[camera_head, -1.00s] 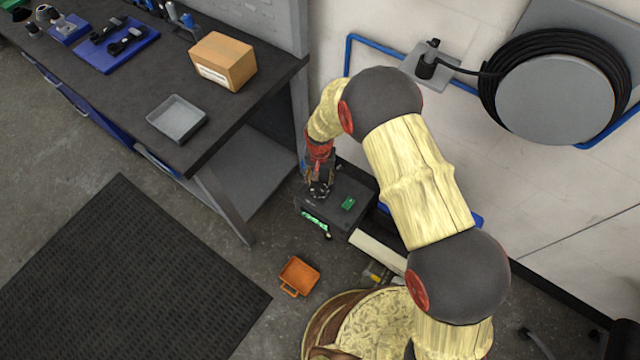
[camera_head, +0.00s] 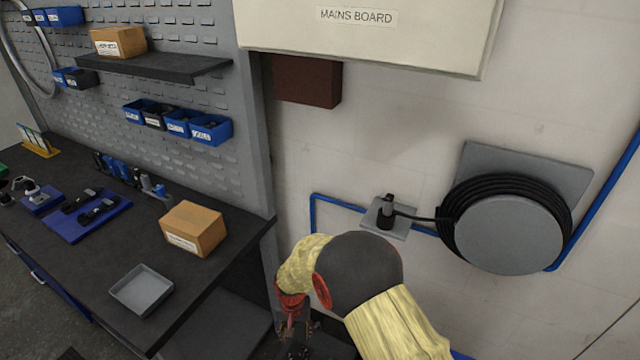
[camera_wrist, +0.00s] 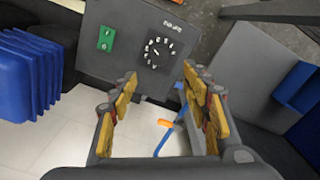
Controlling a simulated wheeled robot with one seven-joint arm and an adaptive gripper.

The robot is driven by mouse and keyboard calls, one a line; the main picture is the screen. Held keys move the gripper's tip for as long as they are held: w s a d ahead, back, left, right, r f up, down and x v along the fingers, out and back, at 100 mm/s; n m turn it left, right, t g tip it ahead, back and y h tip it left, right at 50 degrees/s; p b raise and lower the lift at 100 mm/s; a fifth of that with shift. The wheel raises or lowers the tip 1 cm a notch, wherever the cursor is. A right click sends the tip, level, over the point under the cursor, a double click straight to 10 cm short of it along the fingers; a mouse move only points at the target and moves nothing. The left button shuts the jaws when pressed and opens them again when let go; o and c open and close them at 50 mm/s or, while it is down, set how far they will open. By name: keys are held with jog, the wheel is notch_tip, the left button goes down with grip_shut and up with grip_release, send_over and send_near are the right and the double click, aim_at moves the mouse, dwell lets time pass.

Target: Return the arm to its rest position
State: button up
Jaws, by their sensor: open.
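My gripper (camera_head: 297,346) is low in the head view, at the bottom edge and partly cut off, beyond the right end of the workbench. My arm, in a yellow sleeve with dark joints, bends down to it from the right. In the wrist view my gripper (camera_wrist: 160,78) has its two yellow-padded fingers spread apart, with nothing between them.
The workbench (camera_head: 85,262) at left holds a grey tray (camera_head: 141,290), a cardboard box (camera_head: 193,229) and a blue mat (camera_head: 87,215). A cable reel (camera_head: 510,234), a wall socket (camera_head: 387,216) and blue pipe (camera_head: 340,203) are on the wall. A mains board (camera_head: 370,30) hangs above.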

jog(key=s+d+r+n+g+h, duration=0.1)
jog(key=s+d+r+n+g, duration=0.1)
jog(key=s+d, duration=0.4)
jog(key=s+d+r+m+t, duration=0.1)
jog(key=s+d+r, duration=0.4)
jog(key=r, duration=0.8)
jog(key=s+d+r+m+t, duration=0.1)
jog(key=s+d+r+t, duration=0.3)
jog(key=d+r, duration=0.7)
jog(key=s+d+r+t+y, duration=0.1)
jog(key=s+d+r, duration=0.5)
jog(key=r, duration=0.9)
jog(key=d+t, duration=0.1)
jog(key=d, duration=0.2)
jog(key=shift+s+m+t, duration=0.3)
jog(key=shift+s+m, duration=0.1)
